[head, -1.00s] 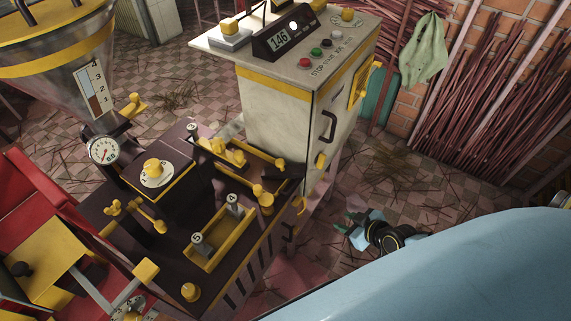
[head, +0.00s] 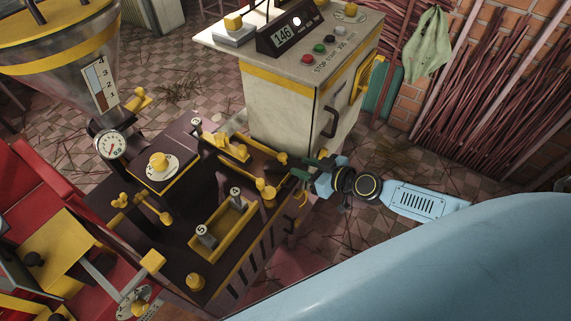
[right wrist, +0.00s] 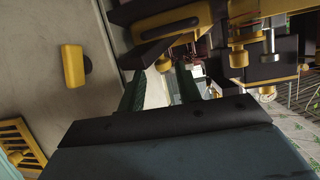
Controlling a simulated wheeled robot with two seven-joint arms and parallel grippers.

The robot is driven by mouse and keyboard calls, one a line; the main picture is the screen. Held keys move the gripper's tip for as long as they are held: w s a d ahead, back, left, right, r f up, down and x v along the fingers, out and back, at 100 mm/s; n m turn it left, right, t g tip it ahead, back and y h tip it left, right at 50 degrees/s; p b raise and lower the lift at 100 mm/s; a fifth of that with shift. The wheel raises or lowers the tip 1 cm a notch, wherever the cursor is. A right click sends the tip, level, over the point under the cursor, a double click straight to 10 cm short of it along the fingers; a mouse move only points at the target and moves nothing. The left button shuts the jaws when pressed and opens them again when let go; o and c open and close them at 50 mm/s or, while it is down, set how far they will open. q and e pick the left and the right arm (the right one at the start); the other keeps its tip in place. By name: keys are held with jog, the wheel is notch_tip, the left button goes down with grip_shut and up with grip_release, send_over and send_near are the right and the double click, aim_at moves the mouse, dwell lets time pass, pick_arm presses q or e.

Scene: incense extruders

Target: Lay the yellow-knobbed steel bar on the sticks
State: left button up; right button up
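My right gripper (head: 307,168) is beside the near right end of the rear yellow-edged tray (head: 262,160) on the dark machine. In the right wrist view its two green fingers (right wrist: 160,85) are apart, with nothing clearly held between them. The rear tray holds yellow-knobbed parts (head: 236,150); I cannot tell for sure which is the steel bar. More yellow knobs (head: 265,188) stand at the tray's right end, close to the gripper. In the right wrist view, yellow fittings (right wrist: 238,58) show beyond the fingers. Any sticks under the bar are too small to tell. My left gripper is out of view.
A pale control cabinet (head: 290,110) stands just behind the gripper. A front yellow tray (head: 225,235) holds numbered steel weights. Reddish stick bundles (head: 490,100) lean on the brick wall.

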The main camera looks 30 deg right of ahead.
aim_at(290, 165)
jog(key=shift+x, duration=2.75)
jog(key=shift+a+r, duration=0.1)
grip_shut()
jog(key=shift+r, duration=0.15)
